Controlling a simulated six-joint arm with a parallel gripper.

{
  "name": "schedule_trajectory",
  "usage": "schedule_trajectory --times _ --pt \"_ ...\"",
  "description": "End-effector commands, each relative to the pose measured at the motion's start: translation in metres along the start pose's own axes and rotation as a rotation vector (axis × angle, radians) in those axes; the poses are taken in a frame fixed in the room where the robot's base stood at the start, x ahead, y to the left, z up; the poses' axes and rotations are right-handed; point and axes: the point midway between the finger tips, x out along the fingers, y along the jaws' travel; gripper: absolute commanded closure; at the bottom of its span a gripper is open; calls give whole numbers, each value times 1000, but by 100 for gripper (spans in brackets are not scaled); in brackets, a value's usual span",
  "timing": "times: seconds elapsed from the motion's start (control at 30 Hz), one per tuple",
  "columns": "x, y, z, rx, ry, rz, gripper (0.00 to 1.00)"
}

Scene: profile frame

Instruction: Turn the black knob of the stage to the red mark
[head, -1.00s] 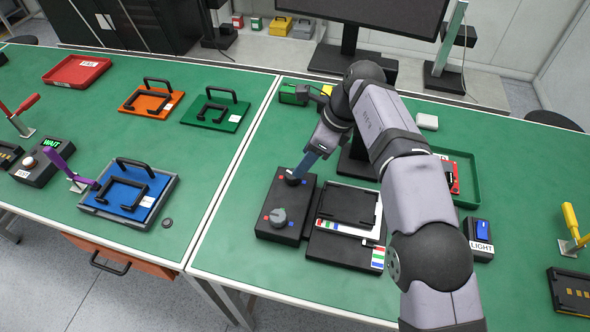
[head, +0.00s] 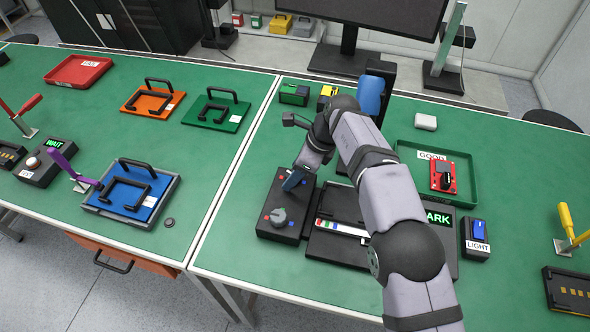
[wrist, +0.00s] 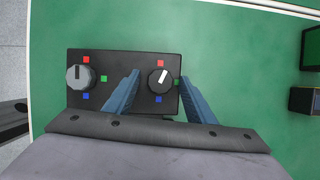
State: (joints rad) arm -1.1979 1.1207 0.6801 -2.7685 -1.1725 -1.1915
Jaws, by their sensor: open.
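The black box (wrist: 125,107) with two knobs lies on the right-hand green table; it is also in the head view (head: 278,229). The black knob (wrist: 161,83) is at its right in the wrist view. Its white pointer aims up and slightly right, near the red mark (wrist: 161,60). A green mark (wrist: 177,82) and a blue mark (wrist: 159,99) are beside it. My gripper (wrist: 160,75) is open, its blue fingers on either side of the black knob; contact is unclear. In the head view my gripper (head: 292,181) hides that knob. The grey knob (wrist: 79,77) is at left.
A black plate with a coloured strip (head: 340,228) lies right of the box, partly behind my arm. A screen (head: 438,218) shows part of a word, "ARK". A green tray (head: 465,190) holds a red part (head: 443,176). A blue-topped dark upright (head: 370,95) stands behind my arm.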

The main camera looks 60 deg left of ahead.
Motion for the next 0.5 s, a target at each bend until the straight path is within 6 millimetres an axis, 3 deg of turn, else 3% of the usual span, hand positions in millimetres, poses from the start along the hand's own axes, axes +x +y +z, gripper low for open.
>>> schedule_trajectory --times 0.07,0.1,0.27,0.5 --pt "0 0 0 0 0 0 50" --pt "0 0 0 0 0 0 55" --pt "0 0 0 0 0 0 91" --pt "-3 -1 1 -19 0 8 91"
